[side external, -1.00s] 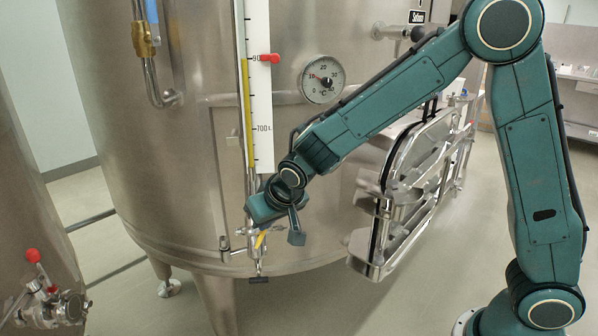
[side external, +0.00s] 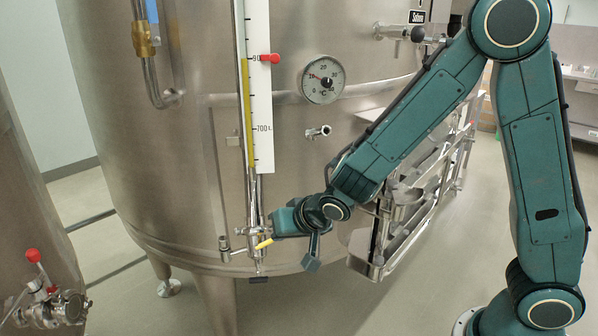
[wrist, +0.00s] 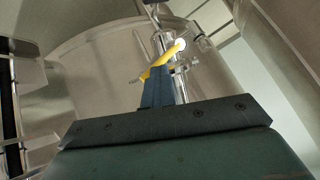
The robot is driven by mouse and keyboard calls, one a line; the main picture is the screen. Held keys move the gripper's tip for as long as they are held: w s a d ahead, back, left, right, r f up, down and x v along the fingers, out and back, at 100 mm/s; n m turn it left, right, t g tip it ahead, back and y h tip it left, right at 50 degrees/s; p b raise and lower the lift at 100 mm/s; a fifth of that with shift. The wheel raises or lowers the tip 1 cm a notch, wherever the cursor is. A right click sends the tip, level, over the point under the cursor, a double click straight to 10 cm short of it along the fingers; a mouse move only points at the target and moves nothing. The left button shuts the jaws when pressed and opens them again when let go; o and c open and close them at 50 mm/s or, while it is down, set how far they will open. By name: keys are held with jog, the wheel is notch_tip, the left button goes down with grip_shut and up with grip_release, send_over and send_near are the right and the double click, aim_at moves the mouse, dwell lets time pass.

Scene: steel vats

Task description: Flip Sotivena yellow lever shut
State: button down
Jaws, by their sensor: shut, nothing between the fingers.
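The yellow lever (side external: 264,243) sits on a small steel valve (side external: 252,228) at the foot of the level gauge on the large vat. In the side view it slants slightly, its free end toward my gripper. In the wrist view the yellow lever (wrist: 160,62) runs diagonally, just beyond my fingertips. My gripper (side external: 276,224) is shut and empty, close to the right of the valve and lever. In the wrist view my gripper's shut fingers (wrist: 156,86) overlap the lever's lower part; I cannot tell whether they touch it.
The gauge scale (side external: 258,90) with a red marker rises above the valve. A dial thermometer (side external: 322,80) and small tap (side external: 318,132) project from the vat. An open steel hatch (side external: 420,205) stands at right, behind my arm. A red-handled valve (side external: 40,270) is at far left.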

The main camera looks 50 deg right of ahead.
jog(key=shift+s+f, duration=0.3)
jog(key=shift+f, duration=0.05)
jog(key=shift+w+a, duration=0.1)
jog(key=shift+w, duration=0.05)
jog(key=shift+w+a, duration=0.35)
jog(key=shift+a, duration=0.1)
jog(key=shift+a, duration=0.1)
dwell(0.4)
